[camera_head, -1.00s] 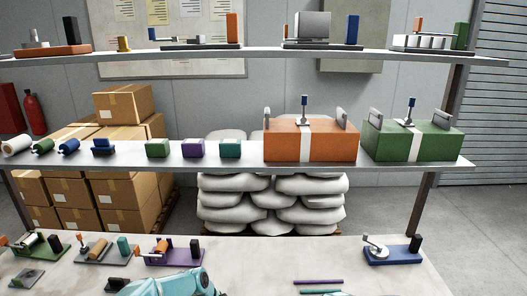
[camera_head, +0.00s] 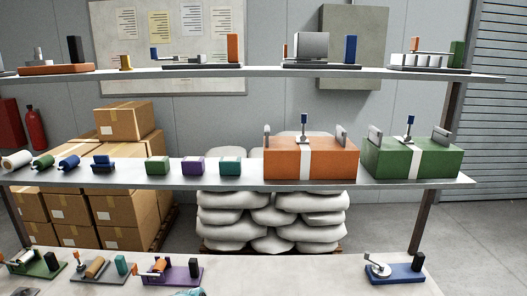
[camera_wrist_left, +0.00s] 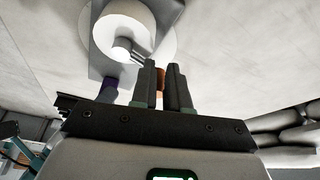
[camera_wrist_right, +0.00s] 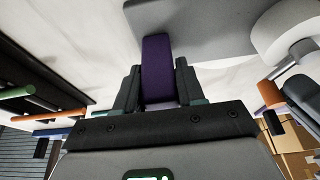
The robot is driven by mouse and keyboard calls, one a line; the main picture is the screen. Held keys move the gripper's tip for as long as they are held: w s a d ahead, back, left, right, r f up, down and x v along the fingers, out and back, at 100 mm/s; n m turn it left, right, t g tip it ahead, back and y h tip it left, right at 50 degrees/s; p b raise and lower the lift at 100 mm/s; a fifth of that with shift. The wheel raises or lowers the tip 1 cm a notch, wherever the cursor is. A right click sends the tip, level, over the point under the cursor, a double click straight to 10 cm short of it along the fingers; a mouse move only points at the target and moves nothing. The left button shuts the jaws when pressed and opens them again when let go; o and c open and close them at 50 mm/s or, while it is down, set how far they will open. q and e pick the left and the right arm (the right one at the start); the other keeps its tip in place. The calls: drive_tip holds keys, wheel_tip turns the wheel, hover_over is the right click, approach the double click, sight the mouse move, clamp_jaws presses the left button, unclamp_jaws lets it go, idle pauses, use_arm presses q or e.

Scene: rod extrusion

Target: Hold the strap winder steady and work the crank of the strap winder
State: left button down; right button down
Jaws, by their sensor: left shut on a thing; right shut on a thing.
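The strap winder shows only in the wrist views. In the left wrist view it has a white drum (camera_wrist_left: 122,32) with a round stub, on a grey base (camera_wrist_left: 100,65), and a purple post (camera_wrist_left: 108,90). My left gripper (camera_wrist_left: 162,85) is shut on its orange crank handle (camera_wrist_left: 160,76), which is mostly hidden between the fingers. In the right wrist view my right gripper (camera_wrist_right: 158,85) is shut on the purple post (camera_wrist_right: 157,62), which stands out from the grey base (camera_wrist_right: 205,32). The drum (camera_wrist_right: 290,35) is at the right, with the orange handle (camera_wrist_right: 268,89) below it.
In the head view, small crank devices stand on the table (camera_head: 300,270): a green-based one (camera_head: 35,265), a purple-based one (camera_head: 170,272) and a blue-based one (camera_head: 397,270). Shelves behind hold an orange box (camera_head: 285,160) and a green box (camera_head: 440,160). The table's middle looks clear.

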idle(0.5)
use_arm(q)
drive_tip(key=shift+s+a+n+t, duration=0.15)
drive_tip(key=shift+a+n+t, duration=0.2)
drive_tip(key=shift+n, duration=0.65)
drive_tip(key=shift+a, duration=0.1)
drive_tip(key=shift+s+a+n+t+y, duration=0.2)
drive_tip(key=shift+a+n+t+y, duration=0.1)
drive_tip(key=shift+n, duration=0.7)
drive_tip(key=shift+s+a+n+t, duration=0.25)
drive_tip(key=shift+a+n, duration=0.05)
drive_tip(key=shift+n, duration=0.7)
drive_tip(key=shift+s+y, duration=0.1)
drive_tip(key=shift+y, duration=0.2)
